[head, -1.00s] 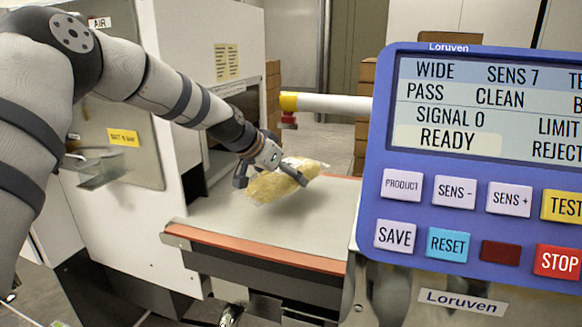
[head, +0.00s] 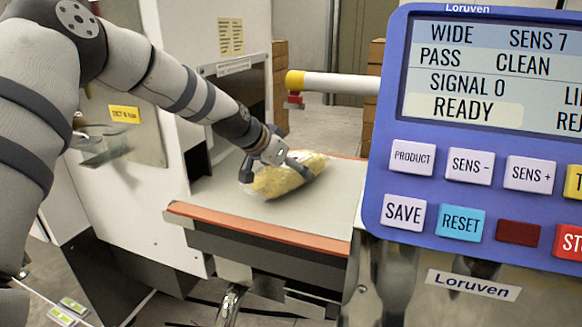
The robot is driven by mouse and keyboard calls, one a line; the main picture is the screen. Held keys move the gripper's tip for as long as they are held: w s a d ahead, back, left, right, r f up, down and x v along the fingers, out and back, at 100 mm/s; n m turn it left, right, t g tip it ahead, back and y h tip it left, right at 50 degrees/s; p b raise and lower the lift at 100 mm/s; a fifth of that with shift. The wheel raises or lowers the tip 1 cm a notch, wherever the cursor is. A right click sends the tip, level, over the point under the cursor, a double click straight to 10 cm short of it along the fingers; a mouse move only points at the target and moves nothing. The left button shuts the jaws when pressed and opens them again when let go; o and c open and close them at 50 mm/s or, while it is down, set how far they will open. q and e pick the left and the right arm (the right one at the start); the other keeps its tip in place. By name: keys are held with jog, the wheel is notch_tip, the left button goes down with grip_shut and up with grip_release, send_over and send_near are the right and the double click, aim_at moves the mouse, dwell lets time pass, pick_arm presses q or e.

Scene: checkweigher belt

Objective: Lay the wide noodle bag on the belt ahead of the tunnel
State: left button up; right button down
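The noodle bag (head: 280,181) is a clear bag of yellow noodles, in the middle of the head view. It lies nearly flat, low over or on the grey belt (head: 330,205); I cannot tell whether its whole underside touches. My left gripper (head: 274,170) reaches down from the upper left with its fingers spread across the bag, one at its left end and one over its upper right part. It appears shut on the bag. The belt's near edge carries an orange-red strip (head: 260,229). My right gripper is out of view.
A blue control panel (head: 475,140) reading READY fills the right side and hides part of the belt. A white bar with a yellow and red end (head: 295,88) stands above the belt's far side. White machine housing (head: 235,110) rises at the left; boxes (head: 375,75) stand behind.

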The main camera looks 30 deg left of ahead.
pick_arm(q)
jog(key=shift+f, duration=0.3)
jog(key=o, duration=1.8)
jog(key=shift+o, duration=0.5)
jog(key=shift+f, duration=0.1)
